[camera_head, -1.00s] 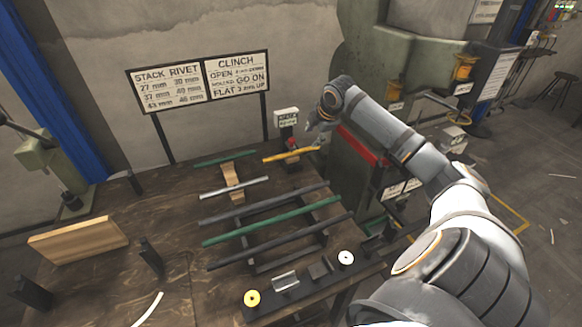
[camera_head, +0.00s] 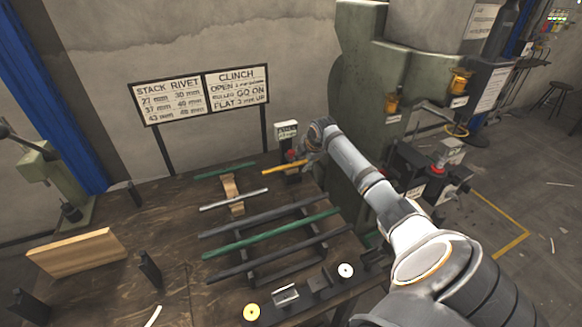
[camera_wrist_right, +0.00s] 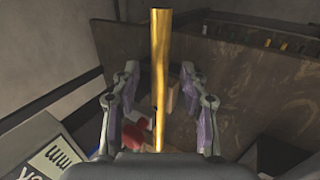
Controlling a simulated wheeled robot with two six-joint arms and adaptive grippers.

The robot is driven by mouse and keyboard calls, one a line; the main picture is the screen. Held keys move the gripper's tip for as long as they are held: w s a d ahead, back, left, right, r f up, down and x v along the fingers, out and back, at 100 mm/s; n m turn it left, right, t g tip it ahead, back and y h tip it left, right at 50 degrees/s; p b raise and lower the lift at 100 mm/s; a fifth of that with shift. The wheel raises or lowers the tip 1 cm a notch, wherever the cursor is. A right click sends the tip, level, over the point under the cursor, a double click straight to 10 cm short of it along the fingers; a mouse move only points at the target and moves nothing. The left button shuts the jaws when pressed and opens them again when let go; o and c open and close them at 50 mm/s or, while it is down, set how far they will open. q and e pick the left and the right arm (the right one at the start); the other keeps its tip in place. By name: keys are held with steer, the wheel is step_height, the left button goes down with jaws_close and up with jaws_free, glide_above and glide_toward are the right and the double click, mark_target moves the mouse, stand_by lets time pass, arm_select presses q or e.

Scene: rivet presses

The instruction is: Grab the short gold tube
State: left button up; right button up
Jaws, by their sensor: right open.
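The short gold tube (camera_head: 280,169) lies at the back right of the workbench, close to a small labelled box. My right gripper (camera_head: 306,153) is at the tube's right end. In the right wrist view the gold tube (camera_wrist_right: 160,60) runs lengthwise between the two spread fingers of my right gripper (camera_wrist_right: 159,85), with a gap on each side. The right gripper is open and holds nothing. Whether the tube is level with the fingertips or below them is hard to tell. My left gripper is out of view.
A silver tube (camera_head: 233,200) and a green tube (camera_head: 224,171) lie left of the gold one. Longer dark and green bars (camera_head: 270,235) lie in front. A labelled box (camera_head: 287,133) with a red part stands behind the gold tube. A large green press (camera_head: 365,110) stands to the right.

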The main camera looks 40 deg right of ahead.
steer(key=shift+w+f, duration=0.1)
steer(key=shift+f, duration=0.05)
steer(key=shift+c, duration=1.3)
jaws_close()
steer(key=shift+r, duration=0.2)
steer(key=shift+d+r+b, duration=0.15)
steer(key=shift+d+b, duration=0.1)
steer(key=shift+b, duration=0.1)
steer(key=s+d+b, duration=0.1)
steer(key=s+d, duration=0.1)
steer(key=d, duration=0.6)
steer(key=s+d+b, duration=0.2)
steer(key=s+d, duration=0.1)
steer(key=d, duration=0.5)
steer(key=shift+s+d+b, duration=0.3)
steer(key=shift+d, duration=0.05)
